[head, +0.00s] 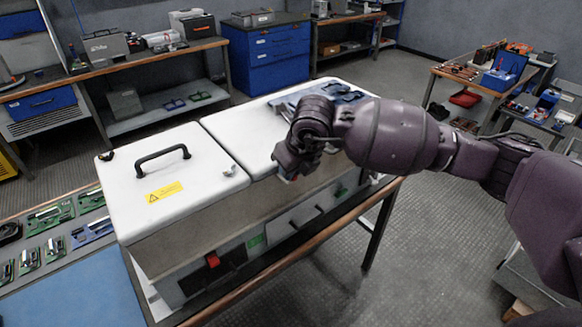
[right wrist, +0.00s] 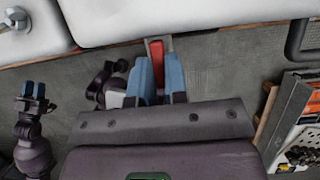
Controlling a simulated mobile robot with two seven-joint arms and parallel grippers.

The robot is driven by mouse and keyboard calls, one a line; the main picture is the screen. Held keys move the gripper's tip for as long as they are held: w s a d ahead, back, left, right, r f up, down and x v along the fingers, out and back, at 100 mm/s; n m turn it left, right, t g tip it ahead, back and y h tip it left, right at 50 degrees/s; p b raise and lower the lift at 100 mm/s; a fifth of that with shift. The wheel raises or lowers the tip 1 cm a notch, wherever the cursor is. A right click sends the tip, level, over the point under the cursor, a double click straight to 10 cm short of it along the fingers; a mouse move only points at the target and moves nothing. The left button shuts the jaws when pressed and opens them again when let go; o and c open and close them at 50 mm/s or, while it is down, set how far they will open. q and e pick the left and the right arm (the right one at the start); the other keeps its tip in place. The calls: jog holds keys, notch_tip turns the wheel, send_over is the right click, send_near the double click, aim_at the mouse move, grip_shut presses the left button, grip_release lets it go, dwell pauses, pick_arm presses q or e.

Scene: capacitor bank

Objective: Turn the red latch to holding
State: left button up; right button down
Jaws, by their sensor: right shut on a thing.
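The red latch (right wrist: 156,52) shows in the right wrist view, at the edge between the white lid and the case front. My right gripper (right wrist: 157,72) is shut on it, with one blue finger on each side. In the head view my right gripper (head: 287,176) is at the front edge of the right white lid (head: 262,131) and hides the latch. My left gripper (right wrist: 34,90) shows at the left of the right wrist view, away from the case, with its small blue fingertips apart and nothing seen between them.
The left white lid (head: 125,203) has a black handle (head: 162,159) and a yellow warning label (head: 164,192). A red switch (head: 212,260) is on the front panel below. Circuit boards (head: 52,217) lie at the left. Floor (head: 398,245) is open to the right of the bench.

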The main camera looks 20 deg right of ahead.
dwell(0.4)
jog(key=c, duration=1.4)
grip_release()
jog(key=shift+r, duration=0.1)
jog(key=v, duration=1)
jog(key=shift+s+r, duration=0.15)
jog(key=shift+r, duration=0.2)
